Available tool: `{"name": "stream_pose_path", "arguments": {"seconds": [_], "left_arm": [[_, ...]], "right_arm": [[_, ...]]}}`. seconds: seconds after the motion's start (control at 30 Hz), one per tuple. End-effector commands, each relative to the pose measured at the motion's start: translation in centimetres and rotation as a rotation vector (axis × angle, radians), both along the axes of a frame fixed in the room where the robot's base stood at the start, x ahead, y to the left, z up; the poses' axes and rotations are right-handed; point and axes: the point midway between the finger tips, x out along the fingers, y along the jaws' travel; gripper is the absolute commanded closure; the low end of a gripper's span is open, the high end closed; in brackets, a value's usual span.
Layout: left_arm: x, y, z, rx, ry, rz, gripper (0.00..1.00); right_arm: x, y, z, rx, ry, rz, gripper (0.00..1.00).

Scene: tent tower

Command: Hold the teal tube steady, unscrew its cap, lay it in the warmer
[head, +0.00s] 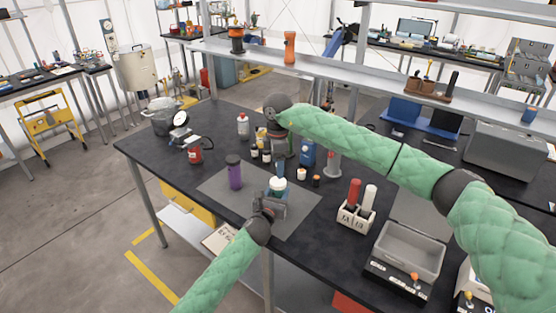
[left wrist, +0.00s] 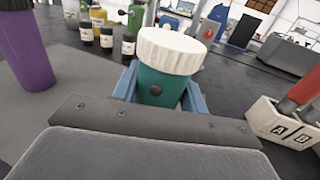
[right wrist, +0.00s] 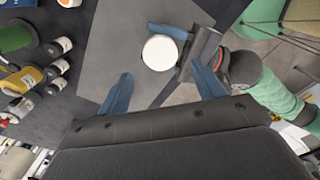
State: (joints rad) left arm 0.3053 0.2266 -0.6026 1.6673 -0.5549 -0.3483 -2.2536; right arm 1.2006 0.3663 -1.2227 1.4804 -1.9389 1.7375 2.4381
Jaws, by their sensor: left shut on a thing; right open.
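The teal tube (head: 277,194) stands upright on the grey mat (head: 217,190), with its white ribbed cap (head: 277,183) on top. My left gripper (head: 268,208) is shut on the tube's body; its blue fingers flank the teal wall in the left wrist view (left wrist: 158,88). My right gripper (head: 280,152) is open and points down above the tube. In the right wrist view the cap (right wrist: 160,52) shows beyond the open fingertips, apart from them. An open grey basin with an orange knob (head: 408,251), seemingly the warmer, stands at the right front and looks empty.
A purple bottle (head: 234,174) stands left of the tube. Several small dark bottles (head: 260,153) stand behind it. A white A/B rack (head: 355,217) holds a red and a white tube, between mat and basin. A shelf (head: 330,68) spans the back.

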Motion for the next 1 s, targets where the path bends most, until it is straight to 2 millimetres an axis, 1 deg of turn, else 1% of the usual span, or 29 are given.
{"name": "stream_pose_path", "arguments": {"seconds": [0.4, 0.53, 0.8, 0.87, 1.0], "left_arm": [[0.0, 0.0, 0.0, 0.000, -0.001, 0.000, 1.00], [0.0, 0.0, 0.0, 0.000, -0.001, 0.000, 1.00], [0.0, 0.0, 0.0, 0.000, -0.001, 0.000, 1.00], [0.0, 0.0, 0.0, 0.000, -0.001, 0.000, 1.00], [0.0, 0.0, 0.0, 0.000, -0.001, 0.000, 1.00]], "right_arm": [[-0.1, 0.0, -5.6, 0.000, 0.002, 0.001, 0.33], [0.0, 0.0, -6.4, 0.001, 0.001, 0.001, 0.33], [0.0, 0.0, -6.6, 0.001, 0.000, 0.002, 0.33], [0.0, 0.0, -6.6, 0.001, 0.000, 0.002, 0.44], [0.0, 0.0, -6.6, 0.001, 0.000, 0.002, 0.72]]}}
